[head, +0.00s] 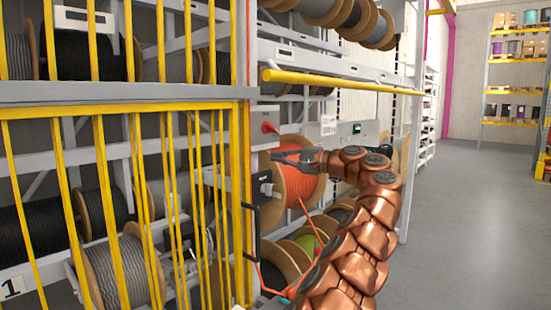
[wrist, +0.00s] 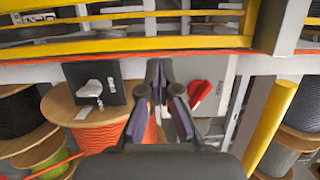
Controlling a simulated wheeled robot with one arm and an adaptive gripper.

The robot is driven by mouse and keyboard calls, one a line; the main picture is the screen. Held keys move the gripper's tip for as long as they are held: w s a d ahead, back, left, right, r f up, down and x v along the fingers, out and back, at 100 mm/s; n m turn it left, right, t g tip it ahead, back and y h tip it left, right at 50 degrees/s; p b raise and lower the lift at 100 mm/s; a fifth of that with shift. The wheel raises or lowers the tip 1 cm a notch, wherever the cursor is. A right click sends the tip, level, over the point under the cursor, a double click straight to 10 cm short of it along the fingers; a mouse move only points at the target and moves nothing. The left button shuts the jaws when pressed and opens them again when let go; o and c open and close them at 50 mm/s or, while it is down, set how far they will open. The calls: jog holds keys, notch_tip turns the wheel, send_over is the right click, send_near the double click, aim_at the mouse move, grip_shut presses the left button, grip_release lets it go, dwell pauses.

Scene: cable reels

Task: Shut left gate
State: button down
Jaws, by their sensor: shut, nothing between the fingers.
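The left gate (head: 101,190) is a yellow barred panel filling the lower left of the head view, below a grey rail. A second set of yellow bars overlaps it toward its right side; I cannot tell how far it stands open. A black handle (head: 251,232) is on its right edge post. My gripper (head: 274,157) is shut and empty, pointing left just right of that post, in front of an orange cable reel. In the wrist view its fingers (wrist: 158,72) point up toward yellow bars (wrist: 120,44), with no clear contact.
The orange reel (wrist: 92,137) lies left of the fingers in the wrist view, below a black box (wrist: 84,78). A red knob (wrist: 201,96) is just right of the fingers. A yellow horizontal bar (head: 330,83) runs above my arm. The grey floor (head: 470,220) at right is clear.

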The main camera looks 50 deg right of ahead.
jog(key=p+x, duration=0.1)
jog(key=x, duration=0.7)
jog(key=shift+s+a, duration=0.2)
jog(key=shift+a, duration=0.1)
jog(key=shift+w+a+b, duration=0.1)
jog(key=shift+a+b, duration=0.35)
jog(key=shift+a, duration=1.1)
jog(key=shift+a, duration=0.25)
